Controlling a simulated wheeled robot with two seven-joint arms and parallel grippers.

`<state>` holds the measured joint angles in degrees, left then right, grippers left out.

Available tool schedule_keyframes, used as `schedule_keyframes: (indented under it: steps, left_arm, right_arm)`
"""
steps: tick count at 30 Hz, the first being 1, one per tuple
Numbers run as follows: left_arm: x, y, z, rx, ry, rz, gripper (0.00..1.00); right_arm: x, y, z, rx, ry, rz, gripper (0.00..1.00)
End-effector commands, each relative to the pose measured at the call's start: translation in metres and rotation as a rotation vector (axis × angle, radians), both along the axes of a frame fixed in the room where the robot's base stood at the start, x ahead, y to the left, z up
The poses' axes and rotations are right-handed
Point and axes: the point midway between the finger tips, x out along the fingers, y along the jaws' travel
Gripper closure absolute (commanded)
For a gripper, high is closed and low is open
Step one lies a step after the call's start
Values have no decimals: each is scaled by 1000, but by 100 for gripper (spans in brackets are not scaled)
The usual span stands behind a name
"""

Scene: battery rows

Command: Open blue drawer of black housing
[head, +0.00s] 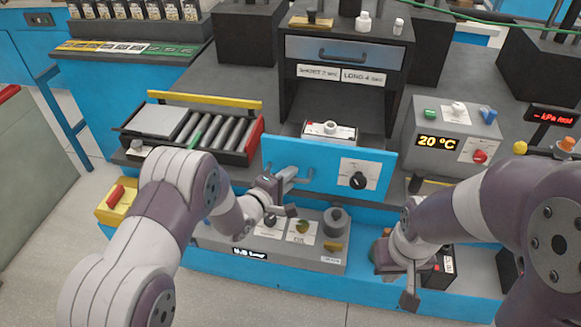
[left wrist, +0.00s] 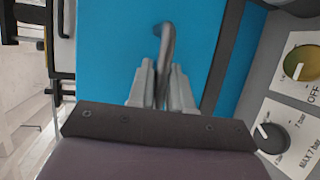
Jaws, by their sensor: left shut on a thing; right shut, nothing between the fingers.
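The black housing (head: 397,85) stands at the back centre of the bench, with a dark open bay in its front. The blue drawer front (head: 320,158) is below the bay and carries a black dial (head: 357,181). How far it stands out from the housing is hard to tell. My left gripper (head: 286,178) is at the left part of the blue front, shut on its grey handle. In the left wrist view the fingers close around the bar-like handle (left wrist: 167,45) against the blue panel (left wrist: 110,50). My right gripper (head: 398,280) is shut and empty, low in front of the bench.
A roller tray (head: 205,130) is left, a grey 20 °C box (head: 455,125) right. A grey control panel (head: 320,255) with knobs lies below the blue front. A grey upper drawer (head: 340,52) is above the bay.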

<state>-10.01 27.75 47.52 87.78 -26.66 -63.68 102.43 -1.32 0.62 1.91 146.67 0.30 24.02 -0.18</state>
Motion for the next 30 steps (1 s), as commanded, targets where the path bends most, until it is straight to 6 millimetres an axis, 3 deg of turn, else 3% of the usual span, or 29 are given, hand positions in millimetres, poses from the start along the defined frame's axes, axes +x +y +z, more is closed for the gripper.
schedule_keyframes:
  steps: [16, 17, 18, 19, 30]
  left_arm:
    - [-9, 2, -1, 0, 2, 1, 100]
    - [-9, 2, -1, 0, 2, 1, 78]
    - [-9, 2, -1, 0, 2, 1, 64]
    - [-9, 2, -1, 0, 2, 1, 60]
    - [-13, 5, 1, 1, 1, 1, 60]
  right_arm:
    - [0, 0, 3, 0, 0, 0, 100]
    - [0, 0, 3, 0, 0, 0, 100]
    - [0, 0, 3, 0, 0, 0, 100]
    - [0, 0, 3, 0, 0, 0, 100]
    - [0, 0, 2, 0, 0, 0, 100]
